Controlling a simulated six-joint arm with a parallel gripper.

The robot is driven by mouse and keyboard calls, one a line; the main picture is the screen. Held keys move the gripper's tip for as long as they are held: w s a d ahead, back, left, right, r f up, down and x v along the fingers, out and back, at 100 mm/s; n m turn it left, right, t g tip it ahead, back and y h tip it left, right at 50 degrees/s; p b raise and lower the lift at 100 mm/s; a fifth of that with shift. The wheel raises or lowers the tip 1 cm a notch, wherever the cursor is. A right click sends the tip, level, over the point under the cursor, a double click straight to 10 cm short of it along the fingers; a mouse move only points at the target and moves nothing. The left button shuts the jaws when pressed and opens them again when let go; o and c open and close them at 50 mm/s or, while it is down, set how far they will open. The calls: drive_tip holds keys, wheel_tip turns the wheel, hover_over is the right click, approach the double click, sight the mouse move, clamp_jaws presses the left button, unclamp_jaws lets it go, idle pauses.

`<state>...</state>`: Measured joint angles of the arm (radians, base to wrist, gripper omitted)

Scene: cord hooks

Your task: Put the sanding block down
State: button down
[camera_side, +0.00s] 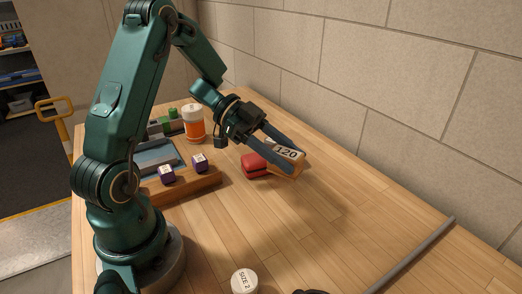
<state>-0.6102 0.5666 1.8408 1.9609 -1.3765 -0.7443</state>
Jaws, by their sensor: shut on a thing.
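The sanding block (287,154) is a tan and dark block with a white label reading "120". My gripper (283,151) is shut on it and holds it tilted, at the right of the red object. The block appears to be above the wooden table (330,215), with a soft shadow on the boards below. Its exact height is hard to tell from this one view. The fingers cover part of the block.
A red object (255,166) sits just left of the block. A white-lidded jar (244,281) is in front; a grey rod (415,253) lies right. The middle table is clear.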

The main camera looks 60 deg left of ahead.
drive_tip(key=w+a+n+t+y, duration=0.2)
drive_tip(key=a+n+t, duration=0.2)
drive_tip(key=a, duration=0.2)
hover_over(316, 211)
drive_tip(key=shift+y, duration=0.3)
wheel_tip(316, 211, down, 6)
drive_tip(key=shift+f, duration=2.25)
drive_tip(key=shift+f, duration=0.15)
drive_tip(key=shift+c, duration=1.6)
unclamp_jaws()
